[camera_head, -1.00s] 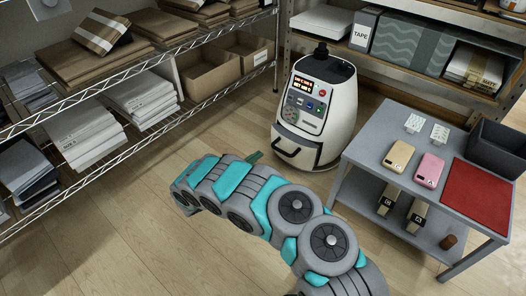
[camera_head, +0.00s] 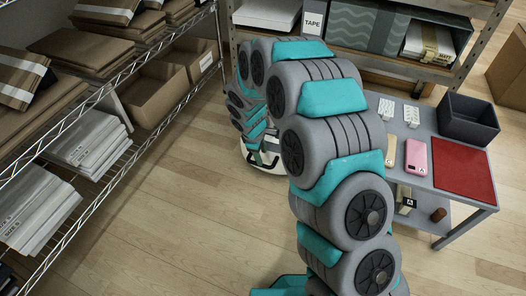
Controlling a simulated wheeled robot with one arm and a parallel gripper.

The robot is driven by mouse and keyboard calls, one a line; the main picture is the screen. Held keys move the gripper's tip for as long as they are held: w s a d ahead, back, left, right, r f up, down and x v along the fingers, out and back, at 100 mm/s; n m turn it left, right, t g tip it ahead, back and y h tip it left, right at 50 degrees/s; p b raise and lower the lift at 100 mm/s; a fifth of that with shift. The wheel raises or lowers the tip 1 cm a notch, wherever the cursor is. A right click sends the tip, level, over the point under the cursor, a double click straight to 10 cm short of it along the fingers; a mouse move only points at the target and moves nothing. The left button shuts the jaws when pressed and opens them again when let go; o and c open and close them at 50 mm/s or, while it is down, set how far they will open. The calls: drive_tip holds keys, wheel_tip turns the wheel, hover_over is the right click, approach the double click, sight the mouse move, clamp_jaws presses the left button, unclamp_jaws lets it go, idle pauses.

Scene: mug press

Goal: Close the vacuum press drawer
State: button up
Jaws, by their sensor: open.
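The vacuum press (camera_head: 279,168) stands on the floor at the far end, in front of the back shelf. My arm hides nearly all of it; only bits of its white lower body and dark drawer edge show. My arm rises from the bottom right, bends over and comes down in front of the press. My gripper (camera_head: 260,153) is at the end of it, small and partly hidden, low by the drawer front. It is open. I cannot tell whether it touches the drawer, or how far out the drawer is.
A grey table (camera_head: 421,125) stands at the right with a red mat (camera_head: 462,170), a dark bin (camera_head: 468,118) and phones on top. A wire shelf (camera_head: 130,140) with boxes and paper lines the left. The wooden floor (camera_head: 190,215) between is clear.

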drive_tip(key=shift+m+y, duration=0.4)
drive_tip(key=shift+y, duration=0.1)
drive_tip(key=shift+w+a+f+b, duration=0.15)
drive_tip(key=shift+w+f, duration=0.15)
drive_tip(key=shift+f, duration=0.8)
drive_tip(key=shift+w+a+f+b, duration=0.2)
drive_tip(key=shift+w+f, duration=0.1)
drive_tip(key=shift+f, duration=0.75)
drive_tip(key=shift+w+a+f+b, duration=0.15)
drive_tip(key=shift+w+f, duration=0.15)
drive_tip(key=shift+f, duration=0.8)
drive_tip(key=shift+c, duration=0.4)
clamp_jaws()
